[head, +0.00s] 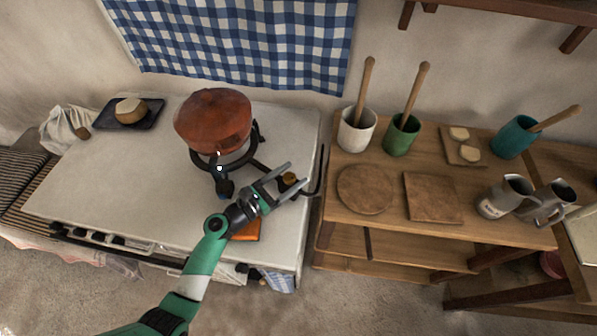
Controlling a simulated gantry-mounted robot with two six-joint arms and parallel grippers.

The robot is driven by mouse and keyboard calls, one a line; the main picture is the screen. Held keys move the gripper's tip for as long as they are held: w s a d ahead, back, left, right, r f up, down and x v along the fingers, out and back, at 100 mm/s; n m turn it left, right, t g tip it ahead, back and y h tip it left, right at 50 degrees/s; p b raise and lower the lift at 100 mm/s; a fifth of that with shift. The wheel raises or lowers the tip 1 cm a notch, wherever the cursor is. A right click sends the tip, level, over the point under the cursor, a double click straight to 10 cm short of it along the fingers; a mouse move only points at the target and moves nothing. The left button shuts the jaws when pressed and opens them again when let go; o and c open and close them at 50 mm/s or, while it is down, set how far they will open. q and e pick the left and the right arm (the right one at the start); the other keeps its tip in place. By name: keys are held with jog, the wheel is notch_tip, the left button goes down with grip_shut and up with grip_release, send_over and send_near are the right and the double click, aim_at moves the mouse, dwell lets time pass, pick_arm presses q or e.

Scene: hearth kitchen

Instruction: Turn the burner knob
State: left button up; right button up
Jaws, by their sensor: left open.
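A small brass-brown round knob (289,179) sits on the right part of the white stove top (130,180), beside the burner. My left gripper (294,177) is open, with its two fingers on either side of the knob. I cannot tell whether the fingers touch it. A reddish-brown pot (213,118) stands on the black burner ring (205,162), up and left of the gripper. My right gripper is out of view.
A black rail (323,172) runs along the stove's right edge, close to the fingertips. An orange cloth (248,231) lies partly under my wrist. To the right, a wooden table (385,222) holds cups, boards and metal jugs (507,196). The stove's left half is mostly clear.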

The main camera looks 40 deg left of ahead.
pick_arm(q)
jog(key=shift+w+d, duration=0.2)
jog(key=shift+w, duration=1.25)
jog(key=shift+c, duration=0.2)
grip_shut()
